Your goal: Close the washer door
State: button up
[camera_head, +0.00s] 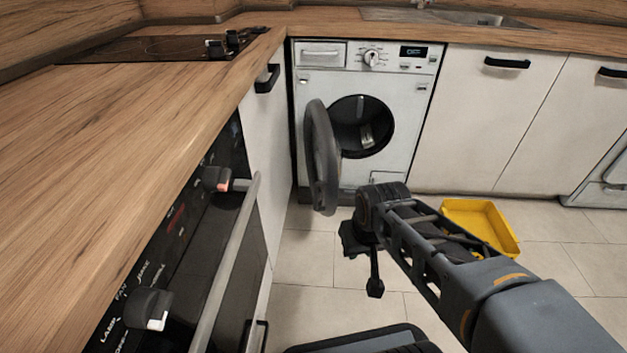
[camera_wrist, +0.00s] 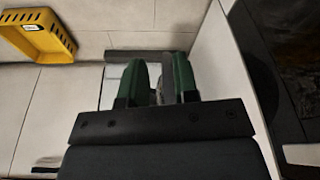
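The washer (camera_head: 425,95) is a white front-loader under the counter in the head view. Its round dark grey door (camera_head: 322,158) is swung open on the left side and stands out from the front. The dark round opening shows beside it. My gripper (camera_head: 361,250) is low above the floor, in front of the washer and to the lower right of the door, apart from it. In the wrist view, the two green fingers of my gripper (camera_wrist: 164,78) stand apart with a gap. No held thing is clear between them, and the washer door is not clearly seen there.
A yellow crate (camera_head: 508,241) lies on the tiled floor right of my arm; it also shows in the wrist view (camera_wrist: 38,58). The oven handle (camera_head: 226,265) and wooden counter (camera_head: 130,150) border the left. White cabinets (camera_head: 540,125) stand right of the washer.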

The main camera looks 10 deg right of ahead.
aim_at(324, 172)
jog(key=k, duration=1.15)
jog(key=z, duration=0.65)
jog(key=i, duration=1.6)
jog(key=u, duration=1.05)
jog(key=i, duration=0.6)
jog(key=u, duration=0.7)
